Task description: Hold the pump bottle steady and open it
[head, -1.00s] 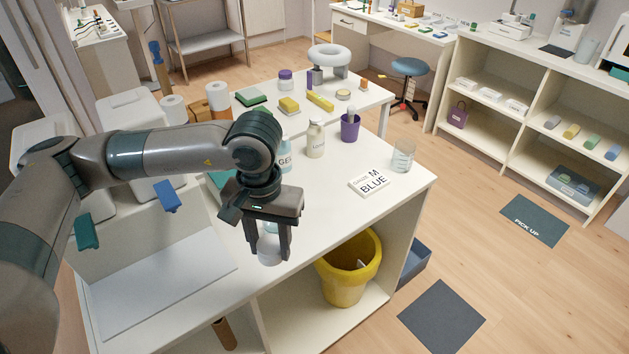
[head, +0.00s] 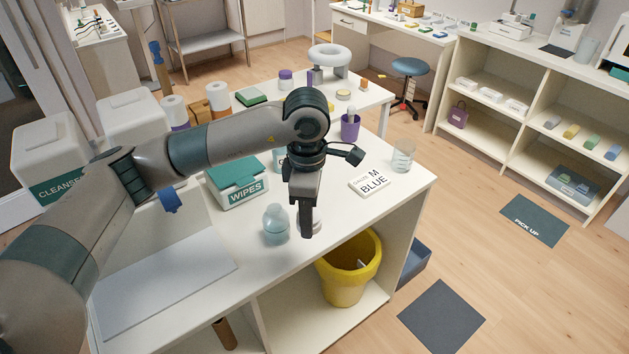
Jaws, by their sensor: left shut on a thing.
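A translucent blue bottle (head: 276,226) stands upright on the white table near its front edge, with no pump or cap clearly visible on top. My left gripper (head: 308,226) is just to its right, pointing down and apart from it. It is shut on a small white piece (head: 317,219), mostly hidden by the fingers, low over the table; whether this is a cap or a pump head I cannot tell. A bottle marked GEL (head: 278,158) is mostly hidden behind my left arm. My right gripper is not in view.
A teal-lidded WIPES box (head: 238,182) stands behind and left of the bottle. A BLUE sign (head: 370,181), a glass beaker (head: 403,156) and a purple cup (head: 350,128) are to the right. A yellow bin (head: 346,272) stands below the front edge.

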